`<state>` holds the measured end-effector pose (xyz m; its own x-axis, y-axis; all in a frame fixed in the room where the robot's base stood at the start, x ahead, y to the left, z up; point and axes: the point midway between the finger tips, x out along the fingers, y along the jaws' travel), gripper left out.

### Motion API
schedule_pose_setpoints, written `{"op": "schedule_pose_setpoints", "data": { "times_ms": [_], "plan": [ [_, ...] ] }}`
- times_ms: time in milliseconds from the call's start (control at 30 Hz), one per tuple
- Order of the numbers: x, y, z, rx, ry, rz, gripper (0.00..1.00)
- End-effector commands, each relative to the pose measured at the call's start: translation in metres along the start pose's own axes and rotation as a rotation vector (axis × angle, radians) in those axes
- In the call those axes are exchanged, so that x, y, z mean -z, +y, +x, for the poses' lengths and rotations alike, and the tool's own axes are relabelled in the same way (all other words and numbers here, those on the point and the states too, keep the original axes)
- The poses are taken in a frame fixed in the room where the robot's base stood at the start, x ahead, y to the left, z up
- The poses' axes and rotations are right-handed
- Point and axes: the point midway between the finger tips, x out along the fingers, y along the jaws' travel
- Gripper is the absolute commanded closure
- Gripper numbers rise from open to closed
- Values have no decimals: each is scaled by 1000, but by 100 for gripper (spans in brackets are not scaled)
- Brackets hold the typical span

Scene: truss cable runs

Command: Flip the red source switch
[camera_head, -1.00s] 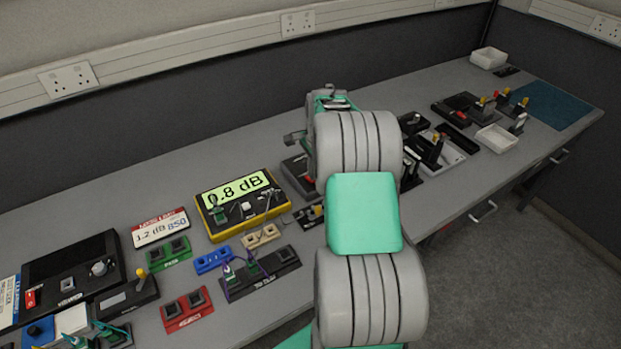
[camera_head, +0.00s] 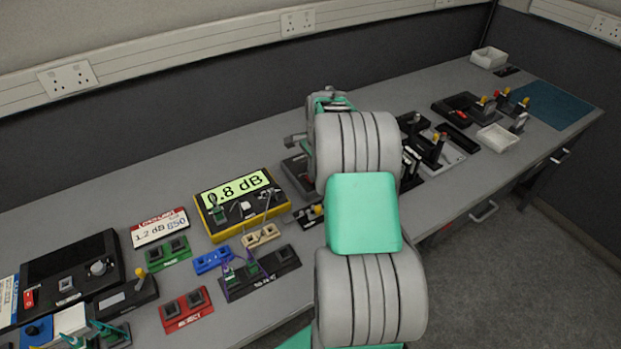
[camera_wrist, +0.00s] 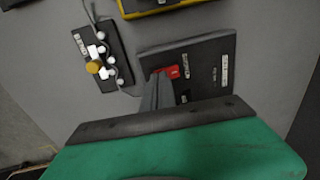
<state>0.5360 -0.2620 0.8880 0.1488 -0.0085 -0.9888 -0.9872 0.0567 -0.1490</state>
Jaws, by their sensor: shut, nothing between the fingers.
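The red source switch (camera_wrist: 173,72) is a small red rocker on a flat black box (camera_wrist: 212,52) in the wrist view. My gripper (camera_wrist: 157,80) is shut and empty, its fingertips over the box at the left edge of the red switch. I cannot tell whether they touch it. The fingers hide part of the box front. In the head view the black box (camera_head: 296,168) shows only in part behind my arm, and my gripper is hidden there.
A small black board with a yellow knob (camera_wrist: 93,67) and white plugs lies left of the box. The yellow-edged meter (camera_head: 240,205) reads 0.8 dB beside it. Another red switch (camera_head: 30,298) is on a panel at far left. Cables run near the meter.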

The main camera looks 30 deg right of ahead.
Motion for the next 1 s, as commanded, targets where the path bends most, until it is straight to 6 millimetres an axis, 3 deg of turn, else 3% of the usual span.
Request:
{"op": "schedule_pose_setpoints", "data": {
  "times_ms": [467,1000],
  "plan": [
    [0,0,3,1,0,0,100],
    [0,-7,-46,1,0,0,100]
  ]
}}
